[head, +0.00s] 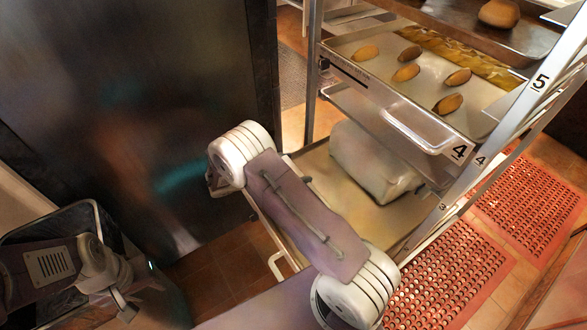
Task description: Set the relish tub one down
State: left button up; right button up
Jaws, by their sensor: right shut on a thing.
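I cannot pick out the relish tub for certain. A pale, rounded block-like object (375,160) rests on a lower shelf of the rack, beneath the tray marked 4. My right arm crosses the middle of the head view in front of the rack, and its white joint is near the dark panel. The jaws of my right gripper and anything in them are hidden behind the arm. My left gripper (125,306) is low at the left, beside a dark bin. Its fingertips are too small and blurred to read, and I see nothing held in it.
The metal rack (312,75) holds a tray of several small brown pastries (405,72) and a higher tray with a round bun (499,13). A dark panel (140,110) stands at the left above a dark bin (100,215). Red perforated mats (450,280) cover the floor at right.

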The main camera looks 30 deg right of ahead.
jog(key=o, duration=1.4)
jog(key=shift+f, duration=0.1)
jog(key=shift+o, duration=0.2)
jog(key=p+v, duration=0.2)
jog(key=v, duration=1)
jog(key=shift+p, duration=0.3)
